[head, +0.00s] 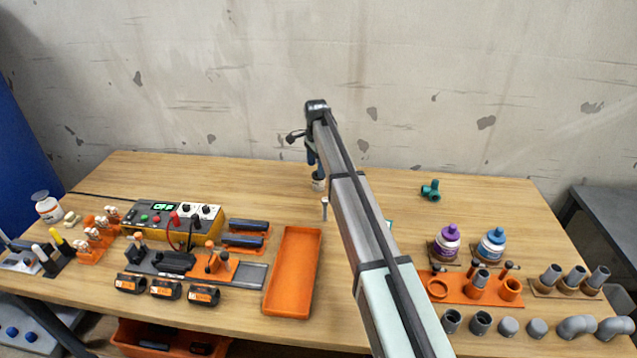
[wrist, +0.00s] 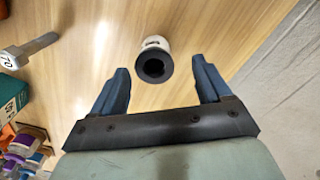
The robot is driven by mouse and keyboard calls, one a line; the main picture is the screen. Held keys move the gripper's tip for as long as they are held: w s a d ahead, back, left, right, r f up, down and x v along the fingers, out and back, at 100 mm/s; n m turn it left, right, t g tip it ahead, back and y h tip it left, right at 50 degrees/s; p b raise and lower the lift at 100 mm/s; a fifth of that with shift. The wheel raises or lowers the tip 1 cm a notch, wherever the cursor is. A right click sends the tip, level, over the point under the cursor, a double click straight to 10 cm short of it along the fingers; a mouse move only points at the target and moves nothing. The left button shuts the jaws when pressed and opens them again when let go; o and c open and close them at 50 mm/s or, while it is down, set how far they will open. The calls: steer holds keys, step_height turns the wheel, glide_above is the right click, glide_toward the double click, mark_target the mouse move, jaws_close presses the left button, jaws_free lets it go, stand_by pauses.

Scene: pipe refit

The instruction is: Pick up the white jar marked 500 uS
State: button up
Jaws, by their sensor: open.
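A small white jar (wrist: 155,43) with a dark top and a round dark opening stands on the wooden table. In the wrist view it lies between and just beyond the fingertips of my gripper (wrist: 159,66). A dark mark shows on its white side, too small to read. In the head view the jar (head: 318,184) stands at the back middle of the table, just below my gripper (head: 311,158), and is partly covered by it. My gripper is open, with a blue finger on each side and nothing held. Another white jar (head: 48,209) stands at the far left; its label is unreadable.
An orange tray (head: 293,270) lies in front of the jar. A grey bolt-like piece (wrist: 30,50) and a green box (wrist: 12,97) are to the left in the wrist view. A green pipe fitting (head: 430,189) lies at the back right.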

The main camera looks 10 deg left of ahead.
mark_target(318, 184)
steer(key=shift+s+d+f, duration=0.1)
steer(key=shift+d+f, duration=0.05)
steer(key=shift+f, duration=0.75)
steer(key=shift+s+d+f, duration=0.1)
steer(key=shift+d+f, duration=0.05)
steer(key=shift+f, duration=0.75)
steer(key=shift+d+f, duration=0.15)
steer(key=shift+f, duration=1.3)
steer(key=c, duration=1.1)
steer(key=shift+c, duration=0.2)
steer(key=shift+r, duration=0.15)
